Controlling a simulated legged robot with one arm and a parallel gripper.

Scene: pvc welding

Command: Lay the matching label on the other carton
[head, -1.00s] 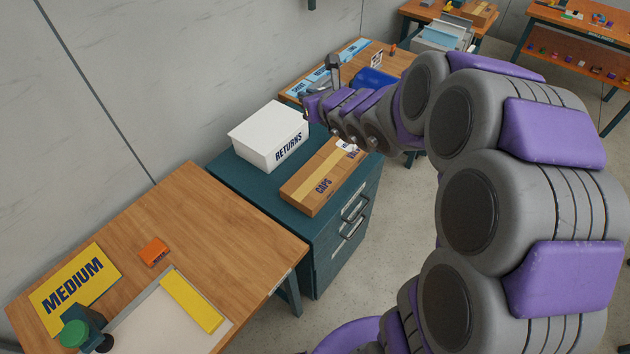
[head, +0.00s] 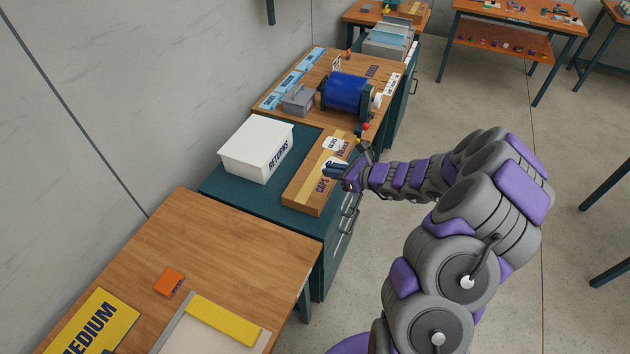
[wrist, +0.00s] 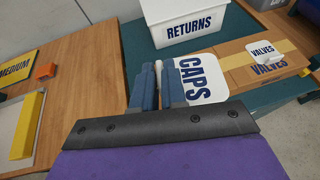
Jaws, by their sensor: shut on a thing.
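My gripper (head: 332,169) is shut on a white label reading CAPS (wrist: 201,80), held by its edge close to the camera in the wrist view. The gripper fingers (wrist: 159,80) also show there. In the head view, the gripper is over the near carton (head: 306,198), which is brown and printed CAPS. The far carton (head: 347,140), printed VALVES, sits end to end with it. A white VALVES label (wrist: 262,51) lies on top of the far carton. The held label hides much of the near carton in the wrist view; whether they touch is unclear.
A white RETURNS box (head: 256,150) stands left of the cartons on the teal cabinet (head: 222,186). Behind is a bench with a blue roller (head: 346,92) and a grey box (head: 298,99). A wooden table (head: 205,240) holds a yellow MEDIUM sign (head: 97,323) and an orange block (head: 169,281).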

